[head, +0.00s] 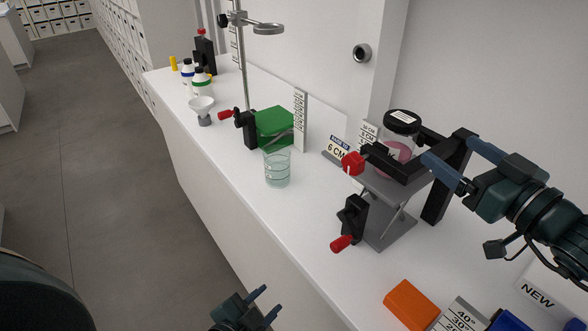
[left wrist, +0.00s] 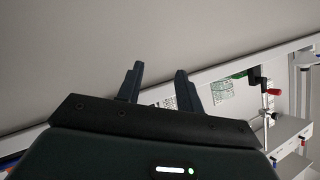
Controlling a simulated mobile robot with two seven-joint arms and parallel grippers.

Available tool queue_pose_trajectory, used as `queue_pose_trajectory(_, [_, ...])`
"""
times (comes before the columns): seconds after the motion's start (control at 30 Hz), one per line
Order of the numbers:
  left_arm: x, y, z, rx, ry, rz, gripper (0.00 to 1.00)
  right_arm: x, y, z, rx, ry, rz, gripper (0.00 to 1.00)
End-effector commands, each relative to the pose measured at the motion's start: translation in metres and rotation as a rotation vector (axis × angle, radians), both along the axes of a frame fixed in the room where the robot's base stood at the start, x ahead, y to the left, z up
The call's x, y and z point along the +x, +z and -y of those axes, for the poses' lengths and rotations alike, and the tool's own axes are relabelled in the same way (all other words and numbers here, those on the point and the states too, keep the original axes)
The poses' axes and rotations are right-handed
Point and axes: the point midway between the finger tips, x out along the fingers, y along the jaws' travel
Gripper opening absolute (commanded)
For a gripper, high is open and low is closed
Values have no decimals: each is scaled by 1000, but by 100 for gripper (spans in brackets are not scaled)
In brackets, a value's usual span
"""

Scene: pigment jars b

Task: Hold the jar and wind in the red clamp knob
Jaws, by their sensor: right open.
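A clear jar (head: 398,150) with a black lid and pink contents sits in a black clamp frame (head: 392,170) on a grey stand (head: 383,212). A red knob (head: 351,163) is at the left end of the clamp's bar. A second red-handled black clamp (head: 352,215) is on the stand's lower front edge. My right gripper (head: 448,148) is open, its fingers pointing toward the jar from the right; I cannot tell whether they touch the frame. My left gripper (head: 270,299) is open and empty, low before the counter; its fingers also show in the left wrist view (left wrist: 160,68).
A glass beaker (head: 277,170) and a green block (head: 272,125) by another red-handled clamp stand left of the stand. An orange block (head: 410,304) lies at the front right. A ring stand (head: 244,60) rises farther back. White counter is clear between the beaker and stand.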

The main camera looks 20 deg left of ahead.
Motion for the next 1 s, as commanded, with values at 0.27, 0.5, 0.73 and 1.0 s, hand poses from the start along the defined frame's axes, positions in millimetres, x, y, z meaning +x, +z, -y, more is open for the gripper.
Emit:
queue_pose_trajectory(0.27, [73, 134, -17, 1021, -308, 674, 36, 0, 0, 0, 2, 0, -2, 86])
queue_pose_trajectory(0.5, [87, 226, 1, 2002, -391, 1186, 36, 0, 0, 0, 2, 1, -2, 86])
queue_pose_trajectory(0.73, [83, 271, 20, -2557, 241, -1356, 36, 0, 0, 0, 2, 1, -2, 86])
queue_pose_trajectory(1.0, [85, 282, 20, -1903, 11, -908, 36, 0, 0, 0, 2, 1, -2, 86])
